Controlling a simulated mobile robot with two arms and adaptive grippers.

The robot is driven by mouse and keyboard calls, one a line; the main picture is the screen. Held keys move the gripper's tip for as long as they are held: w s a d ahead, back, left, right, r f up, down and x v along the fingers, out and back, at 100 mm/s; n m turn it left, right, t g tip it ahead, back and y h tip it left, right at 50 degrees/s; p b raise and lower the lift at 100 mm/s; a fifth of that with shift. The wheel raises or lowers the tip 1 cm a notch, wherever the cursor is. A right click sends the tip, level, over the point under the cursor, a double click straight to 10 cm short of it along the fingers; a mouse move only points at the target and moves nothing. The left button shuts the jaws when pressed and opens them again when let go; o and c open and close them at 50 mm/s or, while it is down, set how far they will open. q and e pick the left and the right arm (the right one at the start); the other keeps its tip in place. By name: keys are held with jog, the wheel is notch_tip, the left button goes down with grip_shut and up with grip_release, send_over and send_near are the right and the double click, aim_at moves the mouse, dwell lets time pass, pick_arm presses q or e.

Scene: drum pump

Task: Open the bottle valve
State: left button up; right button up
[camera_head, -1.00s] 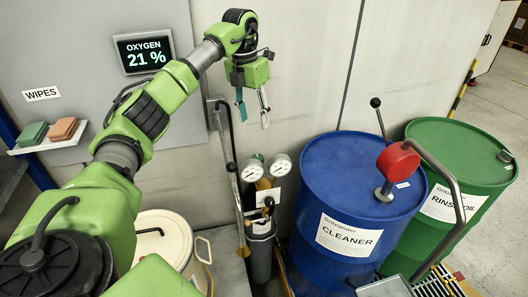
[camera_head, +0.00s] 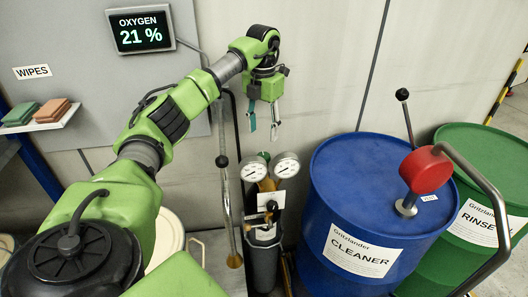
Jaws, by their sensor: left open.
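The gas bottle (camera_head: 264,263) is a dark grey cylinder standing by the wall, below the picture's middle. On its top sit brass fittings, a small green part (camera_head: 264,156), two round white gauges (camera_head: 254,170) (camera_head: 286,166), a white tag and a dark handle (camera_head: 271,206). I cannot tell which of these parts is the valve. My left gripper (camera_head: 263,124) is open and empty, its fingers pointing down, one teal and one silvery. It shows just above the gauges in the picture, apart from them; its depth is unclear. My right gripper is out of view.
A blue drum (camera_head: 365,185) labelled CLEANER with a red pump (camera_head: 426,171) and bent pipe stands right of the bottle. A green drum (camera_head: 475,165) is behind it. A lever rod (camera_head: 226,190) stands close left of the bottle. An oxygen display (camera_head: 140,29) reads 21 %.

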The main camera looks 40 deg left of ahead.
aim_at(264, 155)
pick_arm(q)
notch_tip(264, 155, down, 10)
jog(key=shift+w+r+p, duration=0.1)
jog(key=shift+r+p, duration=0.1)
jog(key=shift+p, duration=0.55)
jog(key=c, duration=1.1)
